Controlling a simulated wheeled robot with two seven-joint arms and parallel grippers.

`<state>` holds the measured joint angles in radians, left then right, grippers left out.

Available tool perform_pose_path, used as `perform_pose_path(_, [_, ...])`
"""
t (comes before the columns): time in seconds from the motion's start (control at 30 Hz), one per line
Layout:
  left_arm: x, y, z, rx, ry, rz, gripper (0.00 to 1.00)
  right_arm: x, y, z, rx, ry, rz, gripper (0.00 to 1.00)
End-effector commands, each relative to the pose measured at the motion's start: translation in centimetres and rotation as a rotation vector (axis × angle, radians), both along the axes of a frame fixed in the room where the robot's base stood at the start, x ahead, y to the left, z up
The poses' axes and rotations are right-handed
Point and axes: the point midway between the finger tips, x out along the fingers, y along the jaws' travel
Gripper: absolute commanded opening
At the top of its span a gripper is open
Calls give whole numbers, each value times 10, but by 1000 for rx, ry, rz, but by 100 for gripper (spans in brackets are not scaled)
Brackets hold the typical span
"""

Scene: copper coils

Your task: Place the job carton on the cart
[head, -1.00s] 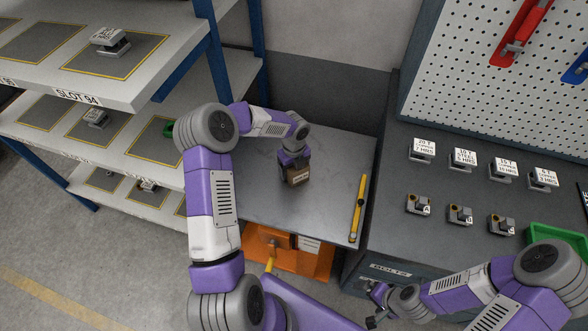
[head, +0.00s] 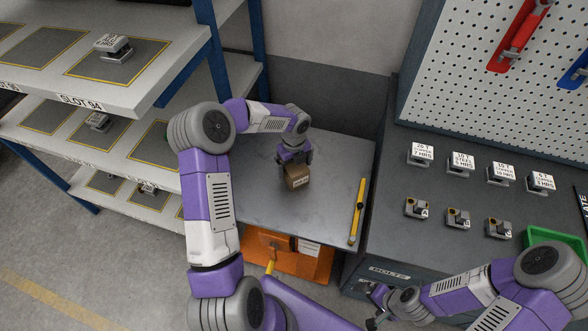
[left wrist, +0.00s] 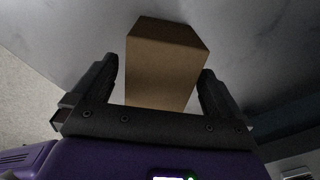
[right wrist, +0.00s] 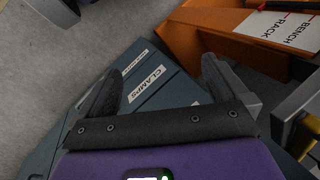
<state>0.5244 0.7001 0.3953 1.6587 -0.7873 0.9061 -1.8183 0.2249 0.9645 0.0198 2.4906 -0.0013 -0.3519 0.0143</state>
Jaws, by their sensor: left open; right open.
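The job carton (head: 297,178), a small brown box with a label on its front, sits upright on a dark grey metal top (head: 320,220), which I take to be the cart's. My left gripper (head: 294,165) is open just behind and above it. In the left wrist view the carton (left wrist: 165,65) lies between the spread fingers (left wrist: 157,72), with a gap at the left finger; contact on the right is unclear. My right gripper (head: 374,305) is open and empty low in front of the bench; its spread fingers show in the right wrist view (right wrist: 160,75).
A yellow bar (head: 357,212) lies along the top's right edge. A shelf rack (head: 130,85) stands left; a bench (head: 440,240) with several labelled blocks and a green bin (head: 560,240) stands right. An orange body (head: 285,262), labelled BENCH RACK in the right wrist view, is below.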

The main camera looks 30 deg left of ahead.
Motion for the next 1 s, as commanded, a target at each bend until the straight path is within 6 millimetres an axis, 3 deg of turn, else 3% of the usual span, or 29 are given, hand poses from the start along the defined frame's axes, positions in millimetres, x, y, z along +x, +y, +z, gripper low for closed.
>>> perform_pose_path(0.03, [1,0,16,2,-5,-1,100,0,0,6,0,0,0,100])
perform_pose_path(0.2, [1,0,50,2,-3,1,100,0,0,15,0,0,0,100])
perform_pose_path(0.4, [1,0,72,0,-2,0,100,0,0,20,0,0,0,100])
perform_pose_path(1.0, [0,0,75,0,0,0,100,0,0,20,0,0,0,100])
